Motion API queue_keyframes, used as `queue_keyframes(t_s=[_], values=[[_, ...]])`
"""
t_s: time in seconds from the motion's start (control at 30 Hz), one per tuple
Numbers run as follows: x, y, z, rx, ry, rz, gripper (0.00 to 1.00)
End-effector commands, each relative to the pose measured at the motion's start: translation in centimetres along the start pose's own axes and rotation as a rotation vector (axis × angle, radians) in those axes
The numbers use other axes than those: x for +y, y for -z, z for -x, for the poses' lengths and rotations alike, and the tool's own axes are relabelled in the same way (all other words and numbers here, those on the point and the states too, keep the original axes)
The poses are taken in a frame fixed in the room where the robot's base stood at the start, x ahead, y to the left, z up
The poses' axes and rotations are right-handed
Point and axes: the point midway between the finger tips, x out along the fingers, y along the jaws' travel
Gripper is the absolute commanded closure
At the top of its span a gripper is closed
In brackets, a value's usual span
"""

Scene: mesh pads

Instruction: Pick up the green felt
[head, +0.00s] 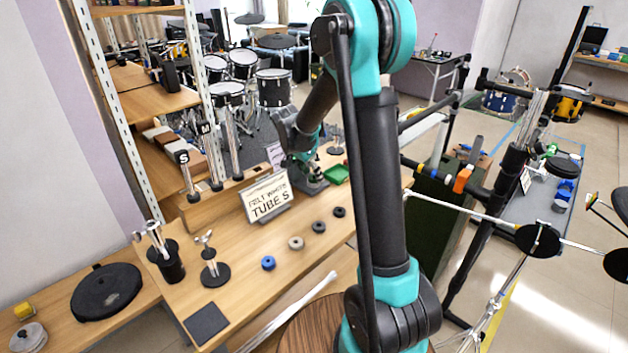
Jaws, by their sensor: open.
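A row of small felt rings lies on the wooden bench (240,309): a blue ring (268,263), a beige ring (296,243) and two dark rings, the nearer (318,227) and the farther (339,212). My arm may hide part of the bench's right side.
A sign reading "FELT WHITE TUBE S" (267,195) stands on the bench behind the rings. A black cup of rods (168,258), a small stand (212,268) and a dark square pad (206,323) are at the left. Metal stands crowd the right.

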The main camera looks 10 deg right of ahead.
Motion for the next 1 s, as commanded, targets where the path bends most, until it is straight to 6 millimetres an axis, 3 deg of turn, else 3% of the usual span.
queue_keyframes(t_s=[0.3, 0.57, 1.0], values=[[0.03, 0.00, -0.53, 0.000, 0.000, 0.000, 0.42], [0.03, 0.01, -0.52, 0.000, -0.001, 0.000, 0.74], [0.04, 0.08, -0.32, 0.000, -0.001, 0.000, 0.78]])
